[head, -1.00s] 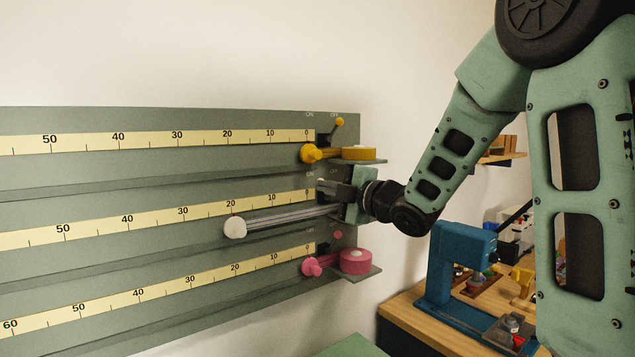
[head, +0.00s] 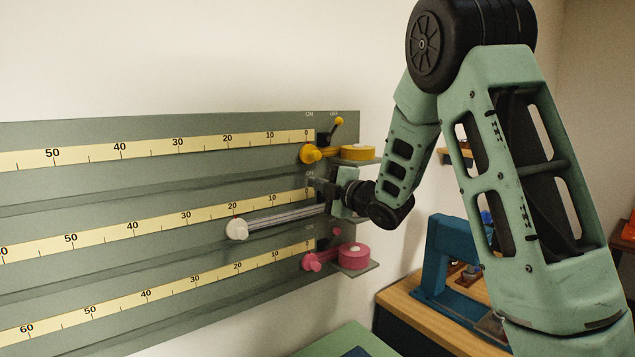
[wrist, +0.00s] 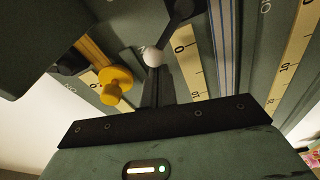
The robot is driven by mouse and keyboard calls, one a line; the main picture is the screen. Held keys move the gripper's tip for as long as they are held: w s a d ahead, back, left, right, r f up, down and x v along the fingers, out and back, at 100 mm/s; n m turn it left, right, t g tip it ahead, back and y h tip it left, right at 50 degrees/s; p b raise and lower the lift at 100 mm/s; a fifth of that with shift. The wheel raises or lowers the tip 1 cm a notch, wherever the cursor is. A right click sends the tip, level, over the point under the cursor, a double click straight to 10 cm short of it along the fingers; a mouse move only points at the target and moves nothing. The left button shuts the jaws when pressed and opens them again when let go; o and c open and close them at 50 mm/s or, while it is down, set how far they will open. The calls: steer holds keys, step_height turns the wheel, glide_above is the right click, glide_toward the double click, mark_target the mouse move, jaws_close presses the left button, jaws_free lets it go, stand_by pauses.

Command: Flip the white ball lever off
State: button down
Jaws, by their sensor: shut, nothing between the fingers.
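The white ball (wrist: 153,57) of the lever shows in the wrist view, at the end of a dark lever arm, right by the tips of my gripper's fingers (wrist: 157,80). I cannot tell whether they touch. In the head view my gripper (head: 314,183) is at the middle row's right end, by its ON mark, and hides the white ball lever there. My gripper is shut with nothing in it. The middle row also has a white slider knob (head: 237,229) near its 20 mark, with a striped strip (head: 285,217) running right.
Above is the yellow ball lever (head: 340,121), tilted right, with a yellow knob (head: 310,154) and yellow roll (head: 358,153). Below are a pink knob (head: 312,262) and pink roll (head: 354,256) on a small shelf. A blue machine (head: 447,255) stands on a wooden bench at right.

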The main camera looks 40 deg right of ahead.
steer(key=d+m+b, duration=0.1)
steer(key=b, duration=0.2)
steer(key=shift+r+m, duration=0.15)
steer(key=shift+m, duration=0.15)
steer(key=shift+d+r+b, duration=0.35)
steer(key=shift+d+b, duration=0.05)
steer(key=shift+b, duration=0.5)
steer(key=shift+d+r, duration=0.2)
steer(key=shift+r, duration=0.1)
steer(key=shift+w+a, duration=0.1)
